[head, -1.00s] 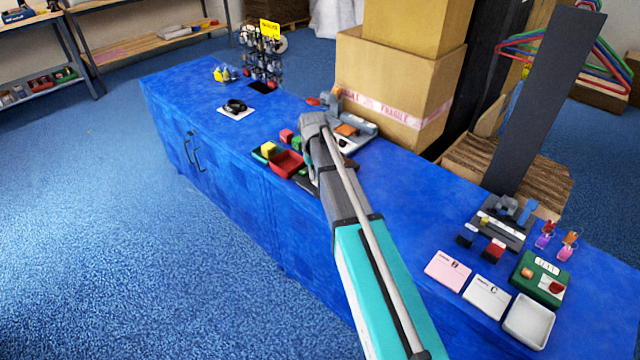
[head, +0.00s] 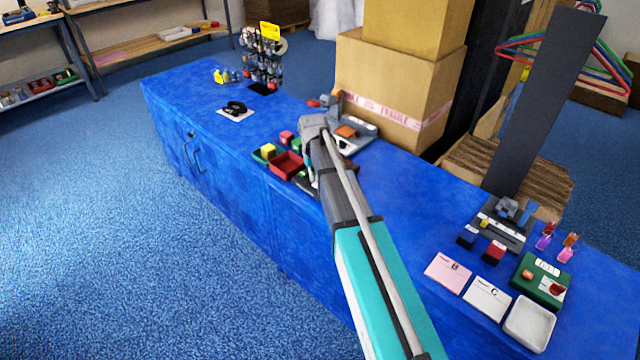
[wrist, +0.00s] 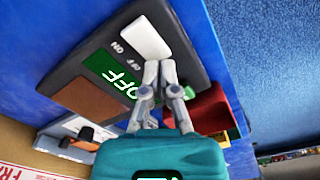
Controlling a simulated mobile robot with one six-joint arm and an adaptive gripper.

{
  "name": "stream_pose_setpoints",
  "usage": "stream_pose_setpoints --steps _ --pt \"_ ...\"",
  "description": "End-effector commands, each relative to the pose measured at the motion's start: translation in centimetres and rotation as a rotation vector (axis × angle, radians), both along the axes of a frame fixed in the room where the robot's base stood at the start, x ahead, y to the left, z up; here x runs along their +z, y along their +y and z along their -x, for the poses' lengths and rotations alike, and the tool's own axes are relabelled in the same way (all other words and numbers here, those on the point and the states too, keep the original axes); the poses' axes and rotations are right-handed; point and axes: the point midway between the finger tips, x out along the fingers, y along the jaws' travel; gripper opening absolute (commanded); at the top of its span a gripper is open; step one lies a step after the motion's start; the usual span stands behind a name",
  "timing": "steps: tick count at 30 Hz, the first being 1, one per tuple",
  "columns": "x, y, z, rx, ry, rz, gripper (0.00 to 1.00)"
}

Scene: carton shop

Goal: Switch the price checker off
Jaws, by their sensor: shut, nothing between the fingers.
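The price checker (wrist: 90,65) is a dark grey panel on the blue counter, seen close up in the wrist view. It has a green display (wrist: 108,76) that reads OFF, a brown window and a white rocker switch (wrist: 146,37) with ON and OFF printed beside it. My gripper (wrist: 161,64) is shut and empty, its fingertips at the OFF-marked end of the rocker. I cannot tell whether they touch it. The fingers cover part of the panel and the display's edge. In the head view my arm hides most of the price checker.
A red tray (head: 287,166) stands close beside the price checker, with small coloured blocks near it. A grey-white device (head: 357,140) and stacked cartons (head: 385,85) are behind my wrist. Cards and a white tray (head: 530,323) lie at the right. The counter between is clear.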

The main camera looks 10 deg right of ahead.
Motion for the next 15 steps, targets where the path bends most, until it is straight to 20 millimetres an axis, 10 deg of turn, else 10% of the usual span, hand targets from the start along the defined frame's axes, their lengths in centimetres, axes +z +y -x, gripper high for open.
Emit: stream_pose_setpoints --steps 15 --pt "3.3 0.0 0.0 0.0 0.0 0.0 0.0"
